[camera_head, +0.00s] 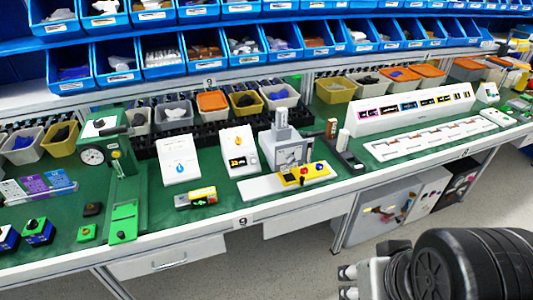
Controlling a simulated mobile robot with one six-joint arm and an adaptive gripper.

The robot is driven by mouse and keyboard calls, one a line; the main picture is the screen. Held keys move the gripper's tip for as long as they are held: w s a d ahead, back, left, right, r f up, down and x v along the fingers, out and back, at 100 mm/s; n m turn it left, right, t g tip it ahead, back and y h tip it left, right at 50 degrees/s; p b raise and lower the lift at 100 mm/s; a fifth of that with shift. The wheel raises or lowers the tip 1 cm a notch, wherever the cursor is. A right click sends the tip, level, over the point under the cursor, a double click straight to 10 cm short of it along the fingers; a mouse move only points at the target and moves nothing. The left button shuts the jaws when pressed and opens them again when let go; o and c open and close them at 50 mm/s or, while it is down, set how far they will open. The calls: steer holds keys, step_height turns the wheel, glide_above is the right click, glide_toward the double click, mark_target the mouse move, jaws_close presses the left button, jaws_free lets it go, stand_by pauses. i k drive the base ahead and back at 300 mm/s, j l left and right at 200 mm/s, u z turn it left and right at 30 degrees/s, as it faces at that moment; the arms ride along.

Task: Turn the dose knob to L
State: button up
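Several knobs show on the green bench top, and their labels are too small to read, so I cannot tell which is the dose knob. A white panel with a blue knob (181,169) stands mid-bench. Next to it is a white panel with an orange knob (238,141) above a dark display. Two small boxes at the left front carry black knobs, one of them a black knob (37,224) on a blue and green box. My gripper (347,282) is at the bottom right, off the bench's front edge, apart from everything. Its two fingertips are separated, with nothing between them.
A yellow button box (304,173) and a grey press-like machine (287,150) stand right of the panels. A green stand (118,150) with a dial is at left. Bins (212,102) line the back, with blue bins above. Open floor lies before the bench.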

mark_target(238, 141)
steer(key=i+j+u, duration=0.15)
steer(key=i+j, duration=0.9)
steer(key=j, duration=0.1)
